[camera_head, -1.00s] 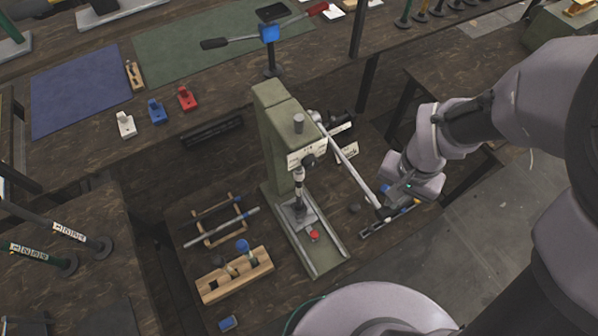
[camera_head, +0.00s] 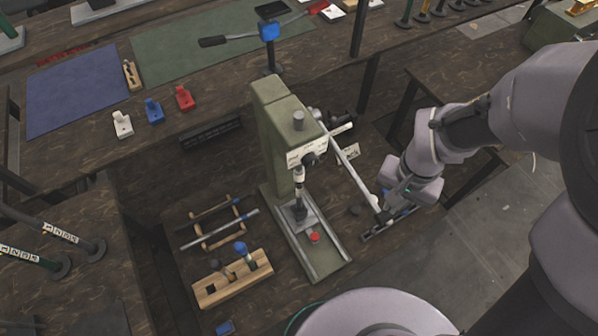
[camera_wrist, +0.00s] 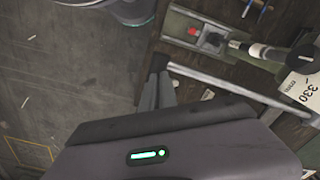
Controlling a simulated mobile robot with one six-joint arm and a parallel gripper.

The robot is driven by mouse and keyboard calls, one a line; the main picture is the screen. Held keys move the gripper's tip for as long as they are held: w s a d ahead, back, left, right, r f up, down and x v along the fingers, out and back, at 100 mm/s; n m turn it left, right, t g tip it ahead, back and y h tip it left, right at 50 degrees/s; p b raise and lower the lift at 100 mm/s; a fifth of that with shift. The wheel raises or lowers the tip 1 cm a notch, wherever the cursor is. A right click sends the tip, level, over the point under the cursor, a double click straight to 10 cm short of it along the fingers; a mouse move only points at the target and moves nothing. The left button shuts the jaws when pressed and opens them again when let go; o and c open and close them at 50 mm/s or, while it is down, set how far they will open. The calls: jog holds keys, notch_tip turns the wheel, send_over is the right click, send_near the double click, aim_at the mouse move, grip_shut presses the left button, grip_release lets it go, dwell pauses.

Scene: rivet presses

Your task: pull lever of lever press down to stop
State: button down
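The lever press (camera_head: 276,135) is a green column on a long base (camera_head: 325,262). Its silver lever (camera_head: 347,165) slopes down to the right from a pivot near the top of the column to a dark end low over the bench. My gripper (camera_head: 386,212) is at that lower end. In the wrist view the lever (camera_wrist: 235,90) runs from the right to its dark end beside my fingertips (camera_wrist: 158,78). The two fingers look close together. Whether they clasp the lever end or only touch it is unclear. A red button (camera_head: 314,237) sits on the press base.
A wooden block with knobs (camera_head: 233,280) and a rack of rods (camera_head: 220,225) lie left of the press. A dark flat holder (camera_head: 372,234) lies under my gripper. Open floor (camera_head: 430,255) is at the right.

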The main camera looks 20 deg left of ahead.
jog(key=shift+w+a+f+b, duration=0.1)
jog(key=shift+a+f+b, duration=0.05)
jog(key=shift+f+b, duration=0.65)
jog(key=shift+w+a+f+b, duration=0.1)
jog(key=shift+f+b, duration=0.6)
jog(key=shift+f, duration=0.15)
jog(key=shift+w+a+f+b, duration=0.15)
jog(key=shift+a+f+b, duration=0.05)
jog(key=shift+f+b, duration=0.75)
